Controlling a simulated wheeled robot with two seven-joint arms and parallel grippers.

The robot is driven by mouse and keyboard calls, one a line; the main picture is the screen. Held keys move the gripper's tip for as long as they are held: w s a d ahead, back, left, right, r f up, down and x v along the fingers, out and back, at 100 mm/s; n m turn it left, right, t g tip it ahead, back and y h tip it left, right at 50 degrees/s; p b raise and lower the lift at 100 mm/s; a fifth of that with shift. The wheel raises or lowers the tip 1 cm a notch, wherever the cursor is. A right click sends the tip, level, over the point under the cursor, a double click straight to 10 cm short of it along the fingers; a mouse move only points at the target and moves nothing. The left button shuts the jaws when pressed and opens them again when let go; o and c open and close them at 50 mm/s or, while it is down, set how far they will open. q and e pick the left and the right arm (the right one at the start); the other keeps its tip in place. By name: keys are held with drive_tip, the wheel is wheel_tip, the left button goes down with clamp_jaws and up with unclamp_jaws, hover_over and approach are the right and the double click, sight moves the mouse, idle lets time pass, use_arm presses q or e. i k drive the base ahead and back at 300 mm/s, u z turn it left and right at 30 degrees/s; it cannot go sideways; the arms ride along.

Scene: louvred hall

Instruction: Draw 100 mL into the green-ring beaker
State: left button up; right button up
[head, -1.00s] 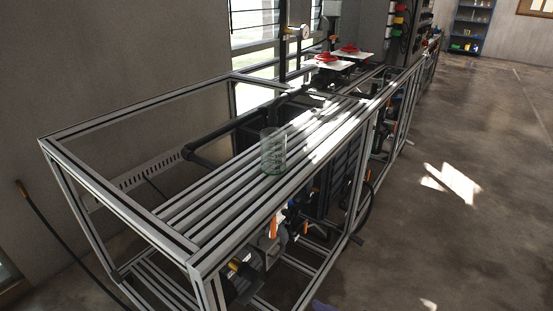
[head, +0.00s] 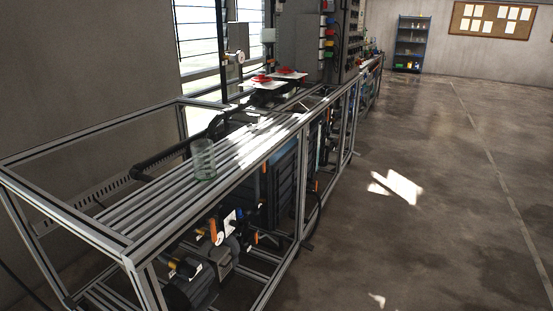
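A clear glass beaker (head: 204,160) stands upright on the slatted metal top of the frame bench (head: 165,194), left of the picture's middle. It looks empty, and a faint green tint shows at its base. I cannot make out its markings at this size. A black pipe (head: 172,160) runs along the bench behind the beaker. Red handles or valves (head: 262,77) sit on white plates farther along the bench. Neither of my grippers is in view.
Pumps and fittings (head: 205,275) fill the space under the bench top. A grey control cabinet (head: 300,45) stands beyond it. A blue shelf (head: 411,44) and a cork board (head: 490,20) are at the far wall. The floor (head: 430,200) on the right is clear.

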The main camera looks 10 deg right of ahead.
sight(202, 150)
drive_tip(key=z, duration=1.05)
drive_tip(key=i, duration=1.1)
drive_tip(key=u, duration=0.7)
